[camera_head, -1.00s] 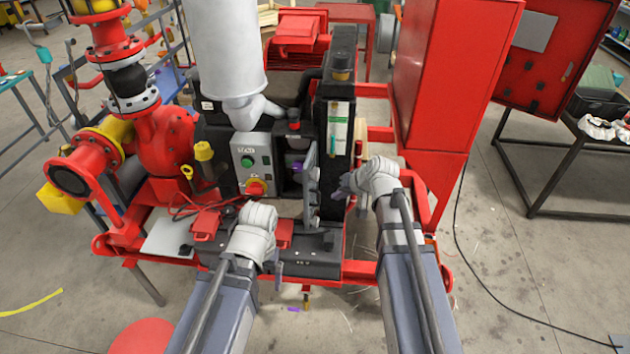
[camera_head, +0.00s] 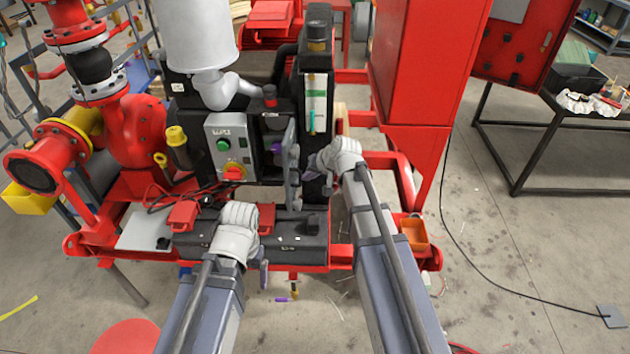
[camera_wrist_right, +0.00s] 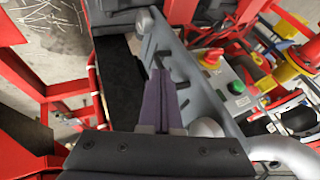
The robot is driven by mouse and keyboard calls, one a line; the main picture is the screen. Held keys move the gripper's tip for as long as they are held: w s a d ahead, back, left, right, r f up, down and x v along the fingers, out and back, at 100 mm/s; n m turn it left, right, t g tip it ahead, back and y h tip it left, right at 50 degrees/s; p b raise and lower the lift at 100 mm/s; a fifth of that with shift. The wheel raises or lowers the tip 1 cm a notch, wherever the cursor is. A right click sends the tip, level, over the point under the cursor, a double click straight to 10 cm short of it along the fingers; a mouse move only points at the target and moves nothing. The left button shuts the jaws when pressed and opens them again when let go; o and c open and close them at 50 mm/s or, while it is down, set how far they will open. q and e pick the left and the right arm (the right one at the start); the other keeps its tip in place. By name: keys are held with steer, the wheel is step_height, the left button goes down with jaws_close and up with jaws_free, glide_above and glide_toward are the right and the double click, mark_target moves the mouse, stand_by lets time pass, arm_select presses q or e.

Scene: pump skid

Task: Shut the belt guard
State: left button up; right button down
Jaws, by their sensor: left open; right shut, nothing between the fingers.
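The belt guard (camera_head: 291,165) is a thin grey slotted panel. In the head view it stands nearly edge-on, swung out from the dark pump housing to the right of the control box. In the right wrist view the guard (camera_wrist_right: 185,80) runs diagonally beside my fingers. My right gripper (camera_head: 312,168) is shut and empty, just right of the guard; its purple fingers (camera_wrist_right: 160,98) also show in the wrist view. I cannot tell whether they touch the panel. My left gripper (camera_head: 262,275) is low in front of the skid, away from the guard, its fingers partly hidden.
A grey control box (camera_head: 229,150) with a green button and red knob is left of the guard. A tall red cabinet (camera_head: 425,60) stands to the right. A black toolbox-like block (camera_head: 300,236) lies along the skid's front. Open floor (camera_head: 510,250) is at right.

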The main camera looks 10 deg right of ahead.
mark_target(289, 177)
steer(key=shift+w+a+r, duration=0.1)
steer(key=shift+w+a, duration=0.25)
steer(key=shift+a, duration=0.55)
steer(key=shift+w+a+r, duration=0.1)
steer(key=shift+w+a, duration=0.2)
steer(key=shift+a, duration=0.6)
steer(key=shift+a, duration=0.1)
steer(key=shift+a+m, duration=0.3)
steer(key=shift+a, duration=0.15)
steer(key=shift+w+a+m+t+h, duration=0.15)
steer(key=shift+w+a+m+h, duration=0.8)
steer(key=shift+w+a+m, duration=1.3)
steer(key=shift+w+a+m+t+h, duration=0.1)
steer(key=shift+w+a+m+h, duration=0.65)
steer(key=shift+w+a, duration=1.75)
steer(key=shift+w+a+m+t+h, duration=0.15)
steer(key=shift+w+a+m+h, duration=1.05)
steer(key=shift+w, duration=2.5)
steer(key=shift+d, duration=0.2)
